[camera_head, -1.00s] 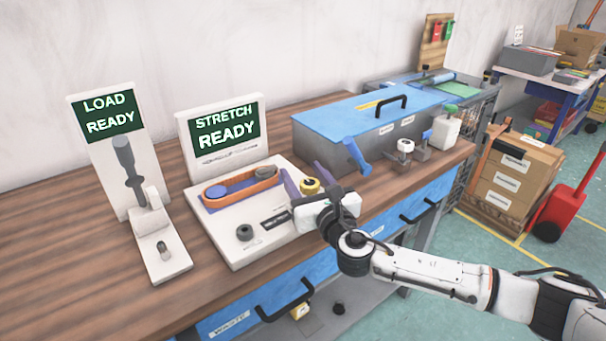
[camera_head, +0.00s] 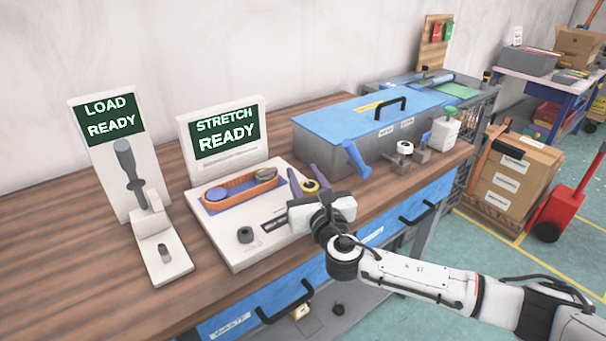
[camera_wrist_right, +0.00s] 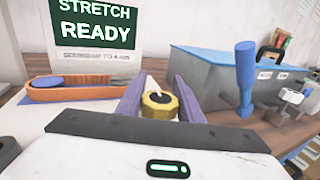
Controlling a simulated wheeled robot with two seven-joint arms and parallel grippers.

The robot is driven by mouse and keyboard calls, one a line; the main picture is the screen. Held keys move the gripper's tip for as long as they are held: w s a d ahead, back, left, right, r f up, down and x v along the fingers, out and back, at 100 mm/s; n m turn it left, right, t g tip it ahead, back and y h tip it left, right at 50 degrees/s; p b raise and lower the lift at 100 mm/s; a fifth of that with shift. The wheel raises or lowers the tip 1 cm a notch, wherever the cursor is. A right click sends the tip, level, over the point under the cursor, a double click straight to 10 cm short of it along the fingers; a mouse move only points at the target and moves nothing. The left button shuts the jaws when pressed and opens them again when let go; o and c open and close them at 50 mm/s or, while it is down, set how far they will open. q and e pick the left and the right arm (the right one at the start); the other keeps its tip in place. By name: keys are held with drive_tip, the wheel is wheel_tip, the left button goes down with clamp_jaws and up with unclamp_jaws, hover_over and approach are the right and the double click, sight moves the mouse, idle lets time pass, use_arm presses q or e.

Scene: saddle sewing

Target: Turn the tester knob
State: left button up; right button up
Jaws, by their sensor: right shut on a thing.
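The tester knob, a brass-yellow knob with a black top (camera_head: 311,186), sits at the right side of the white stretch tester (camera_head: 238,262). It also shows in the right wrist view (camera_wrist_right: 160,105). My right gripper (camera_head: 308,182) has its purple fingers on either side of the knob and is shut on it. In the right wrist view the two fingers (camera_wrist_right: 160,98) flank it, and a small white mark shows near its top. The tester's screen (camera_head: 226,133) reads STRETCH READY. My left gripper is not in view.
A load tester (camera_head: 160,245) reading LOAD READY stands at the left. An orange tray (camera_head: 243,190) and a dark round knob (camera_head: 245,235) are on the stretch tester. A grey box with a blue lid (camera_head: 350,120) and a blue-handled lever (camera_head: 356,158) stand close by on the right.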

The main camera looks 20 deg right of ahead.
sight(314, 181)
drive_tip(key=m+h, duration=0.1)
drive_tip(key=m+h+p, duration=0.1)
drive_tip(key=h, duration=0.1)
drive_tip(key=shift+s+d+h, duration=0.1)
drive_tip(key=shift+d+h, duration=0.2)
drive_tip(key=m+g+h, duration=0.1)
drive_tip(key=h, duration=0.1)
drive_tip(key=m+h, duration=0.1)
drive_tip(key=m, duration=0.1)
drive_tip(key=shift+s+d+f+g+h+p, duration=0.1)
drive_tip(key=shift+s+d+g+h+p, duration=0.05)
drive_tip(key=shift+d+g+h+p, duration=0.25)
drive_tip(key=m+g+h, duration=0.2)
drive_tip(key=h, duration=0.1)
drive_tip(key=shift+s+d+b, duration=0.2)
drive_tip(key=shift+d+b, duration=0.1)
drive_tip(key=shift+d, duration=0.05)
drive_tip(key=shift+s+d+m+g+h+b, duration=0.15)
drive_tip(key=shift+m+g+h+b, duration=0.1)
drive_tip(key=shift+m+g+h, duration=0.35)
drive_tip(key=shift+s+d+m+g+h+b, duration=0.1)
drive_tip(key=shift+d+m+g+h+b, duration=0.1)
drive_tip(key=shift+m+g+h, duration=0.4)
drive_tip(key=o, duration=1.1)
drive_tip(key=shift+c, duration=0.2)
